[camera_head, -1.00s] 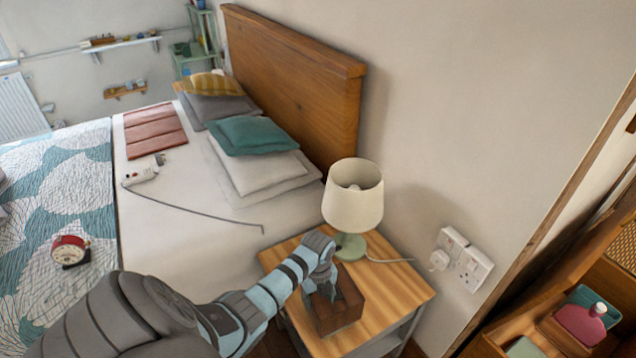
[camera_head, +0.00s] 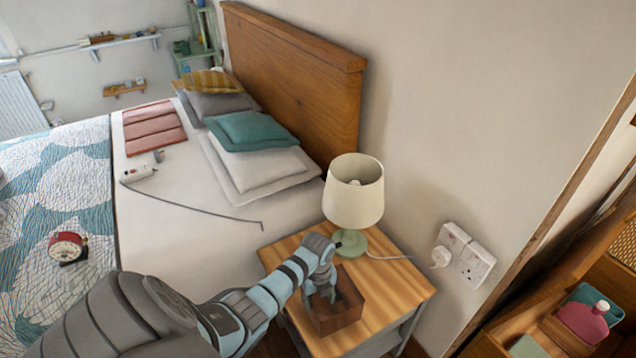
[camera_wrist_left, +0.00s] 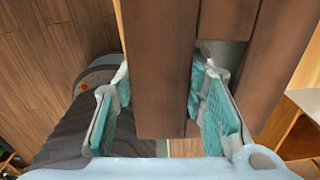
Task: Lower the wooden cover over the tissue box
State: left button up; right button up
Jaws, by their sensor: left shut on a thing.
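The wooden cover (camera_head: 343,318) is a dark brown, open-topped box shape over the light wood nightstand top (camera_head: 398,292). My left gripper (camera_head: 322,289) reaches it from the left and is shut on one of its walls. In the left wrist view, the teal finger pads of my left gripper (camera_wrist_left: 163,112) lie on either side of a long brown wall of the cover (camera_wrist_left: 160,60). I cannot tell whether the cover touches the nightstand. The tissue box cannot be made out; the cover and my gripper hide the space there. My right gripper is not in view.
A lamp (camera_head: 354,195) with a green base stands right behind the cover, its cord running to the wall socket (camera_head: 466,262). The bed (camera_head: 190,235) lies to the left, with a red alarm clock (camera_head: 67,246). The nightstand's right side is bare.

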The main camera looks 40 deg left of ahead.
pick_arm(q)
jog(key=o, duration=1.4)
jog(key=shift+o, duration=0.2)
notch_tip(320, 180, up, 12)
